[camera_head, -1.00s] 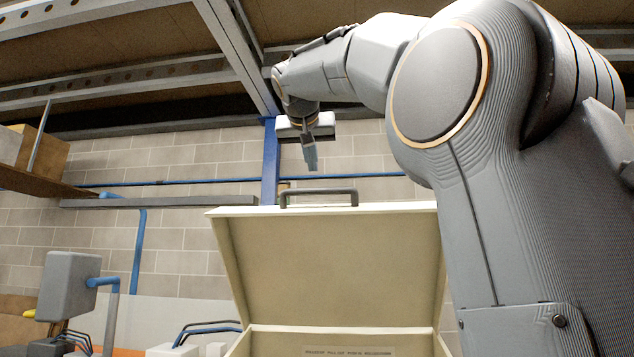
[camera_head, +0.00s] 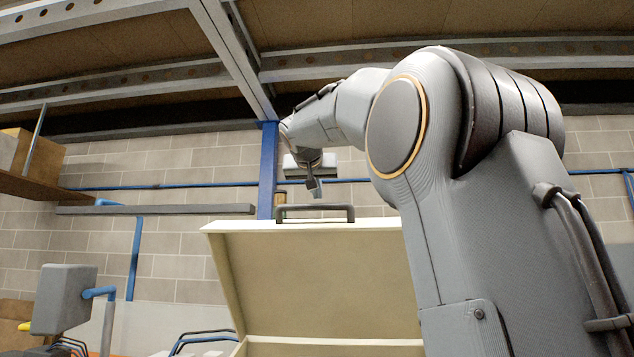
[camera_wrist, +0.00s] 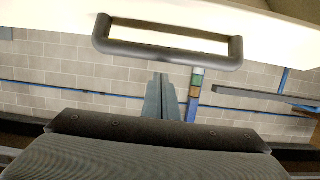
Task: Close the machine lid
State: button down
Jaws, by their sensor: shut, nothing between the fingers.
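The machine lid (camera_head: 320,285) is a cream panel standing open and raised in the head view, with its inner face showing. A dark grey handle (camera_head: 315,208) is fixed along its top edge. My gripper (camera_head: 316,190) is above the handle, its fingers pointing down and close together. In the wrist view the handle (camera_wrist: 165,52) spans the upper middle, attached to the cream lid edge (camera_wrist: 275,30). The shut fingertips (camera_wrist: 160,82) lie just below the handle's bar in that picture, with nothing between them. Whether they touch the handle I cannot tell.
A grey box-shaped unit (camera_head: 63,300) with a blue pipe stands at the lower left. A blue post (camera_head: 268,170) rises behind the lid. A brown shelf (camera_head: 35,187) with boxes is at the far left. The block wall (camera_head: 190,155) is behind.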

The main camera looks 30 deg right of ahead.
jog(key=shift+s+a+f, duration=0.1)
jog(key=shift+s+f, duration=0.1)
jog(key=shift+f, duration=0.2)
jog(key=shift+s+a+f, duration=0.1)
jog(key=shift+s+f, duration=0.05)
jog(key=shift+f, duration=0.25)
jog(key=shift+a+f, duration=0.1)
jog(key=shift+f, duration=0.1)
